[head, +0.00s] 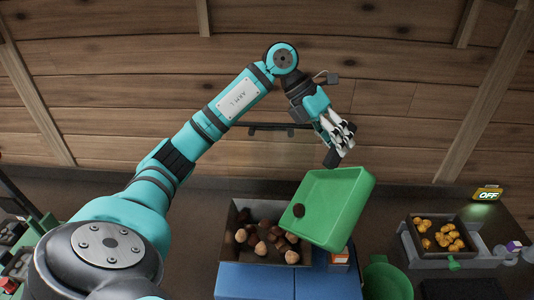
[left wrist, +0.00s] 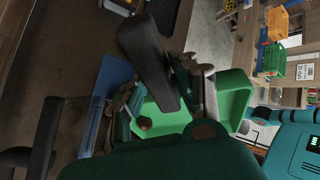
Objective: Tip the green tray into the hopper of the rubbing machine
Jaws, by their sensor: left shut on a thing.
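The green tray (head: 348,205) hangs tilted, its lower left corner over the right side of a dark open box full of brown chestnuts. This box (head: 228,232) sits on a blue body and looks like the hopper of the rubbing machine (head: 255,282). One dark chestnut (head: 299,211) is still in the tray; it also shows in the left wrist view (left wrist: 145,123). My left gripper (head: 337,156) is shut on the tray's upper edge. In the left wrist view the tray (left wrist: 234,92) is partly hidden behind the fingers. My right gripper is not in view.
A grey-framed dark box of yellow nuts (head: 441,236) stands at the right, near a lit OFF sign (head: 487,195). A round green container (head: 386,278) is right of the blue body. A wooden wall (head: 120,100) rises behind.

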